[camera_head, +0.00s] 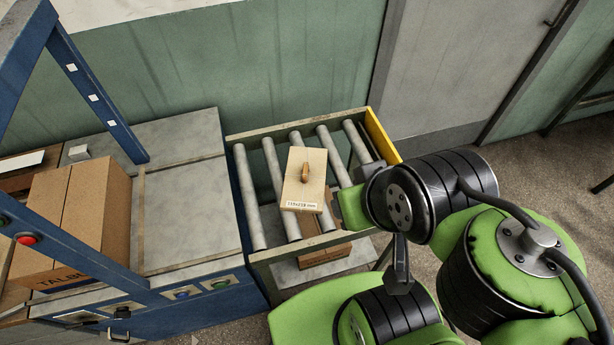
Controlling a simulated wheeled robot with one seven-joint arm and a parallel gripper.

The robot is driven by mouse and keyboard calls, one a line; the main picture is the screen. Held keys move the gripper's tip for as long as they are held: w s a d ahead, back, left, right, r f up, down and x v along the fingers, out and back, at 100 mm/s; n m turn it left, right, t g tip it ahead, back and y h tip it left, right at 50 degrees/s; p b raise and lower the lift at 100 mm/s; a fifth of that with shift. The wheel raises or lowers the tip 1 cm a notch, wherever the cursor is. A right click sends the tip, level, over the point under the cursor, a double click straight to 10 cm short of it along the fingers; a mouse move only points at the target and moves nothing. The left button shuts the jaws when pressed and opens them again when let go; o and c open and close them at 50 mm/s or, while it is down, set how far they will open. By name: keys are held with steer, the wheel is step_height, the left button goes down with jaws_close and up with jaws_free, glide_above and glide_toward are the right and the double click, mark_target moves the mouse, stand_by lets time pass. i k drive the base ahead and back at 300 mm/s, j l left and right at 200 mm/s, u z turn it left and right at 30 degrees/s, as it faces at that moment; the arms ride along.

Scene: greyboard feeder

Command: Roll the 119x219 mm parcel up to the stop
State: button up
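The parcel (303,185) is a flat tan board with a small wooden knob on top and a white label at its near edge, which seems to read 119x219 mm. It lies slightly turned on the grey rollers (248,200), around the middle of the short conveyor. A yellow end plate (382,136), which looks like the stop, stands at the conveyor's right end. Bare rollers show between it and the parcel. My green and black arm reaches in from the lower right, its green part close to the parcel's right edge. My gripper's fingers cannot be made out, nor any contact.
A blue-framed machine with a grey table (190,215) adjoins the conveyor's left end. A cardboard box (75,220) stands under its blue arch. A small brown box (325,254) sits below the conveyor. A green wall (200,70) runs behind; bare floor (540,160) lies right.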

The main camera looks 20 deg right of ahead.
mark_target(304, 183)
steer(key=u, duration=0.45)
steer(key=j+u, duration=0.15)
steer(key=u, duration=0.25)
steer(key=j+u, duration=0.1)
steer(key=u, duration=0.35)
steer(key=j+u, duration=0.1)
steer(key=u, duration=0.3)
steer(key=j+u, duration=0.1)
steer(key=u, duration=0.75)
